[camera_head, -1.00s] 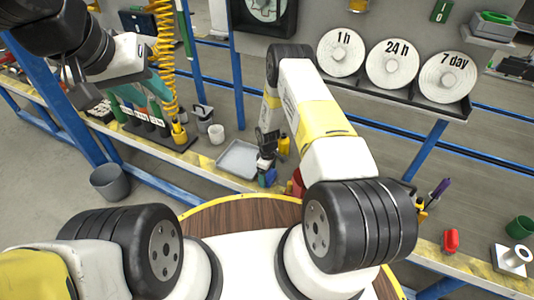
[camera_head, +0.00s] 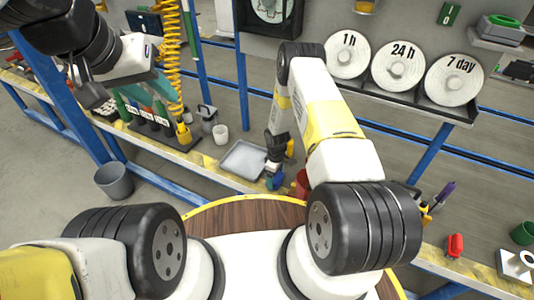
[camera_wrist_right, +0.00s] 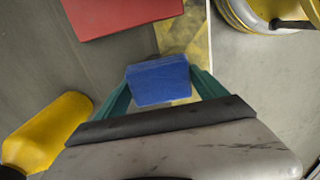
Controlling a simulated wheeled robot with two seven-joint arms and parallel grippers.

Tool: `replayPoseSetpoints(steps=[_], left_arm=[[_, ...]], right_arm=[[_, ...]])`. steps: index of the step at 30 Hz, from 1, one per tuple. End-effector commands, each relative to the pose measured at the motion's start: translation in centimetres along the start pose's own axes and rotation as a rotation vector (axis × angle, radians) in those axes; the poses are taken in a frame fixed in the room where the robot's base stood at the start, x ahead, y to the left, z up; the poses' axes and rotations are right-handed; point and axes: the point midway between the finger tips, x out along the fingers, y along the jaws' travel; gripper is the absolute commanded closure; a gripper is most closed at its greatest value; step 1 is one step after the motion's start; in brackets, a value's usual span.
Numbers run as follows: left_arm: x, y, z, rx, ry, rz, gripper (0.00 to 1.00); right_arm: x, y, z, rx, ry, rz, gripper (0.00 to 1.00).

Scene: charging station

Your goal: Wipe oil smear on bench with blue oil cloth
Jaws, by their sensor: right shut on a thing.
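The blue oil cloth (camera_wrist_right: 160,82) is a folded blue block between the green fingers of my right gripper (camera_wrist_right: 162,88) in the right wrist view. That gripper is shut on it. In the head view the cloth (camera_head: 275,183) shows small below the dark right gripper (camera_head: 274,168), at the bench's front strip, just right of the grey tray. I cannot tell whether the cloth touches the bench (camera_head: 205,161). No oil smear can be made out. My left gripper (camera_head: 86,88) is raised at the upper left, away from the cloth; its jaw gap is unclear.
The grey tray (camera_head: 243,160) lies left of the cloth, with a white cup (camera_head: 220,134) behind it. A red container (camera_head: 302,184) stands right of it, partly behind my arm. A yellow bottle (camera_wrist_right: 48,130) and a red object (camera_wrist_right: 118,14) are close in the wrist view.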

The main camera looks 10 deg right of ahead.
Motion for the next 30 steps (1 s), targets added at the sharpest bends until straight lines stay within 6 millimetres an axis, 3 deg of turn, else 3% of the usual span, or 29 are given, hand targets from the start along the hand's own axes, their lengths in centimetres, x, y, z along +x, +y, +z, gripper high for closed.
replayPoseSetpoints(steps=[5,18,30], left_arm=[[0.0,0.0,0.0,0.0,0.0,0.0,0.64],[0.0,0.0,0.0,0.0,0.0,0.0,0.64],[0.0,0.0,0.0,0.0,0.0,0.0,0.64]], right_arm=[[0.0,0.0,0.5,0.0,-0.001,0.0,0.51],[0.3,0.0,4.0,0.001,-0.001,-0.001,0.51],[-0.2,0.0,4.2,0.001,-0.002,0.0,0.51]])
